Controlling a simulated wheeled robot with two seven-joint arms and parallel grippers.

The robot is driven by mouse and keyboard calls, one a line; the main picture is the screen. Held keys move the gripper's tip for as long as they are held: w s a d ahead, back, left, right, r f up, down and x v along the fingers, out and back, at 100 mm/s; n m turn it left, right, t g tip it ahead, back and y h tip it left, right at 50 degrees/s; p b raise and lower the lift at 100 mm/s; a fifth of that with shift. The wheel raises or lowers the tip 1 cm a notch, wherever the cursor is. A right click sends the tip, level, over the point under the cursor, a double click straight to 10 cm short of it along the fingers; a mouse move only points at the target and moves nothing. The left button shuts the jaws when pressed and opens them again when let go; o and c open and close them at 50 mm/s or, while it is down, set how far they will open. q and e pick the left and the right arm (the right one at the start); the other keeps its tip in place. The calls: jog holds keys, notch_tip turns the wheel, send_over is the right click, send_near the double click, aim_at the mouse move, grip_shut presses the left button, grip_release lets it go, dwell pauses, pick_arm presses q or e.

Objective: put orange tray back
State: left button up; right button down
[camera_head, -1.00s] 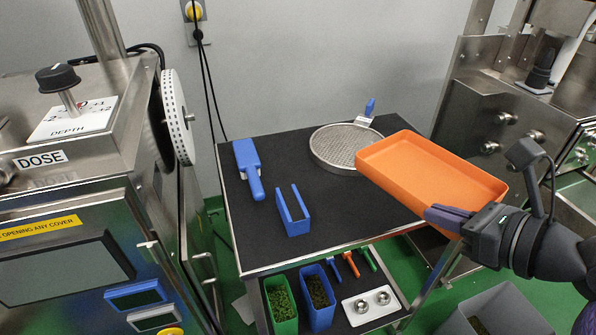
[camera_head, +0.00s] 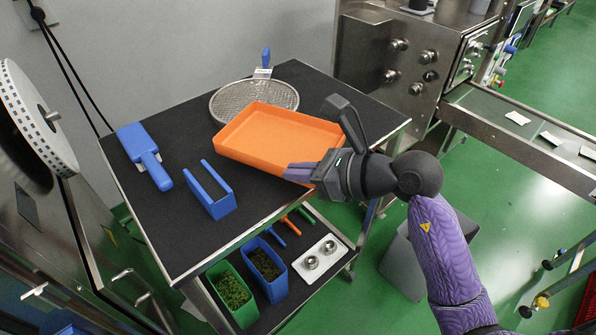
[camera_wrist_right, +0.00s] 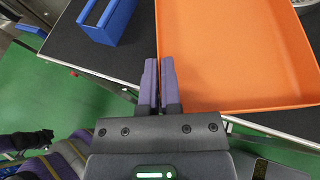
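The orange tray (camera_head: 275,140) is a shallow, open, empty rectangular tray over the right part of the black table top, just in front of the round sieve. It fills the upper right of the right wrist view (camera_wrist_right: 235,55). My right gripper (camera_head: 300,173) is shut on its near rim, and in the wrist view the two purple fingers (camera_wrist_right: 160,80) pinch the tray's wall at a corner. I cannot tell whether the tray rests on the table. My left gripper is not in the head view; a dark, unclear part of mine shows at the wrist view's lower left.
The sieve (camera_head: 238,98), a blue scoop (camera_head: 145,155) and a blue holder (camera_head: 211,192) are on the table (camera_head: 165,215). The lower shelf bears green (camera_head: 232,292) and blue (camera_head: 268,272) bins. A steel machine (camera_head: 400,60) stands right. Table space is free left of the tray.

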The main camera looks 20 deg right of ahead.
jog(key=shift+f, duration=0.2)
jog(key=c, duration=0.9)
grip_release()
jog(key=shift+o, duration=0.4)
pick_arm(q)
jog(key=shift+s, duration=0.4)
pick_arm(e)
jog(key=shift+r, duration=0.15)
